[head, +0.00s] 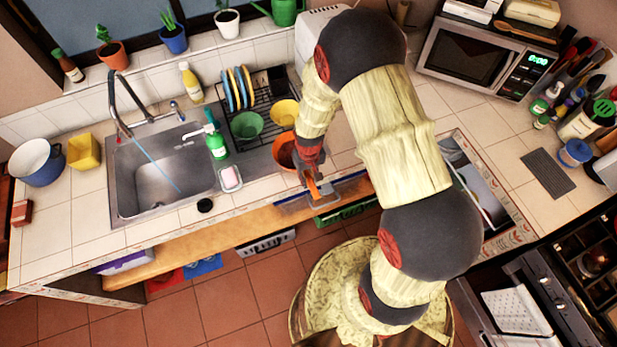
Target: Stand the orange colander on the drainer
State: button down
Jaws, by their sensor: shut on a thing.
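The orange colander (283,152) shows as a round orange bowl at the front right of the drainer, partly hidden by my wrist. My gripper (313,183) is at the counter's front edge, shut, with an orange part between its fingers that looks like part of the colander. The join between that part and the bowl is hidden. The drainer (262,88) is a black wire rack right of the sink. It holds several upright plates (238,88), a green bowl (246,125) and a yellow bowl (286,112). I cannot tell whether the colander touches the drainer.
The sink (160,180) with its tall tap lies left of the drainer. A green soap bottle (216,143) and a soap dish (230,178) stand between them. A microwave (485,55) stands at the back right.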

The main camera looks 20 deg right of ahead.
jog(key=shift+f, duration=0.2)
jog(key=c, duration=1.8)
grip_release()
jog(key=shift+o, duration=0.4)
jog(key=shift+r, duration=0.2)
